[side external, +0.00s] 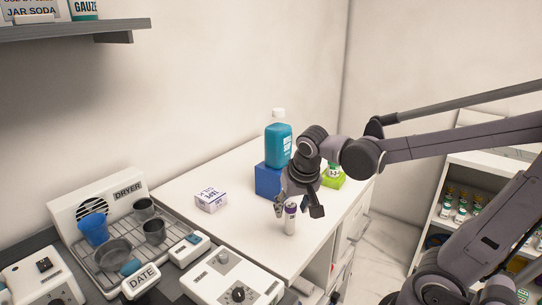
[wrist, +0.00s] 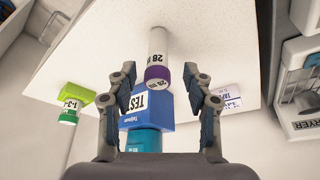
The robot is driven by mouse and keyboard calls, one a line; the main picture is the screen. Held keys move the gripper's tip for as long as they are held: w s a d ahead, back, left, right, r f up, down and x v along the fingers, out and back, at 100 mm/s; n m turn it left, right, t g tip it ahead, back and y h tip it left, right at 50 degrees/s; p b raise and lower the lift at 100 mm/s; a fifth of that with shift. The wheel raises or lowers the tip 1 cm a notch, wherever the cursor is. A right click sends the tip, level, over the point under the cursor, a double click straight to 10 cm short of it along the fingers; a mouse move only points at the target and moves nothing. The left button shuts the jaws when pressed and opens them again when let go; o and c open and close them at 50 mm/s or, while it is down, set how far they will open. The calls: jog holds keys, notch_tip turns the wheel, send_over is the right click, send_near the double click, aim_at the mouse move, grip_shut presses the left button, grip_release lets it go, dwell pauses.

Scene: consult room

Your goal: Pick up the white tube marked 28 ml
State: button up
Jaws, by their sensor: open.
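The white tube marked 28 (side external: 290,224) stands upright on the white counter in the side view, with a purple band at its top. In the wrist view the tube (wrist: 158,48) shows its white body, its "28" label and its purple end. My gripper (side external: 297,209) is open and points down at the tube's top. In the wrist view my gripper (wrist: 159,76) has one finger on each side of the purple end, with gaps visible. The tube's top is partly hidden by the gripper in the side view.
A blue box (side external: 267,180) and a blue bottle (side external: 278,144) stand behind the gripper, near a green block (side external: 333,177). A small white box (side external: 211,200) lies to the left. A drying rack (side external: 118,262) and a white device (side external: 233,280) are in front. Counter (side external: 180,186) between is clear.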

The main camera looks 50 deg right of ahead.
aim_at(292, 212)
jog(key=shift+x, duration=2.65)
jog(key=shift+s, duration=0.1)
grip_shut()
